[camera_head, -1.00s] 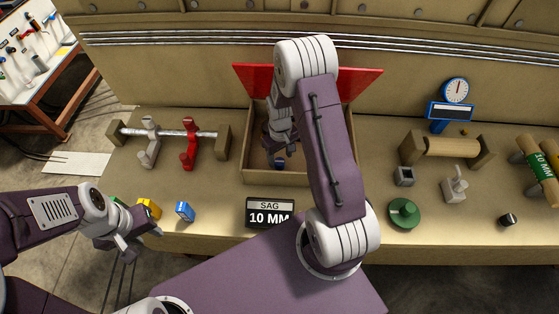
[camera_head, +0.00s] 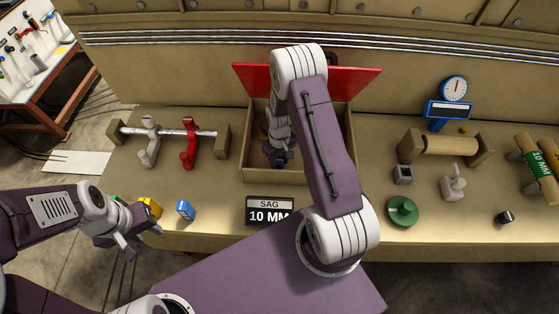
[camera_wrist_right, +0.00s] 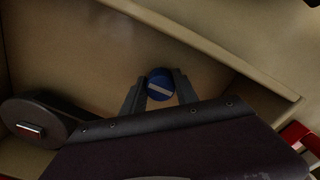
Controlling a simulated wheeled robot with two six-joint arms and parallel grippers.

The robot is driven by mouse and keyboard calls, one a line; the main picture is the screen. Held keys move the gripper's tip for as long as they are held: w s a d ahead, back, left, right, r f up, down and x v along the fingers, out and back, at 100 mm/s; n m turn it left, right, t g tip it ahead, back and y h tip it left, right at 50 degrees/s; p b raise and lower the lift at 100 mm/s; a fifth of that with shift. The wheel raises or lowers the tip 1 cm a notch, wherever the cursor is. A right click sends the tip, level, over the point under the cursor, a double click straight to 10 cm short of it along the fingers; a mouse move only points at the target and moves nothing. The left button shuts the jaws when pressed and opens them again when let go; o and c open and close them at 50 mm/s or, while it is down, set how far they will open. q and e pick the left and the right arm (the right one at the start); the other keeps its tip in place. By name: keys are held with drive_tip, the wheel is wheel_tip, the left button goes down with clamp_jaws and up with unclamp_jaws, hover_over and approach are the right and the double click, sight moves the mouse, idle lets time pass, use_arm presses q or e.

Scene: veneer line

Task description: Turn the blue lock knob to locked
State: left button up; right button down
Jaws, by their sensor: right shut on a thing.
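My right gripper (camera_wrist_right: 159,92) is shut on the knob, with a grey finger on each side. In the head view my right gripper (camera_head: 278,160) reaches down into the open tan box with the red lid (camera_head: 358,82), and the knob is mostly hidden by it there. My left gripper (camera_head: 142,243) is open and empty, over the front left edge of the bench.
A red clamp (camera_head: 189,145) and a grey one stand on a rod left of the box. A yellow block (camera_head: 150,207) and a blue block (camera_head: 186,210) lie near my left gripper. A "SAG 10 MM" sign (camera_head: 269,210) stands before the box. A green disc (camera_head: 402,211) lies right.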

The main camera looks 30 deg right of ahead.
drive_tip(key=m, duration=0.4)
drive_tip(key=shift+w+b, duration=0.1)
drive_tip(key=shift+b, duration=0.25)
drive_tip(key=m, duration=0.4)
drive_tip(key=shift+a+m+b, duration=0.1)
drive_tip(key=shift+m+b, duration=0.2)
drive_tip(key=m, duration=0.4)
drive_tip(key=shift+w+m, duration=0.1)
drive_tip(key=shift+m, duration=0.2)
drive_tip(key=shift+m+b, duration=0.35)
drive_tip(key=shift+m, duration=1.85)
drive_tip(key=shift+w+r, duration=0.1)
drive_tip(key=c, duration=0.9)
unclamp_jaws()
drive_tip(key=shift+c, duration=0.2)
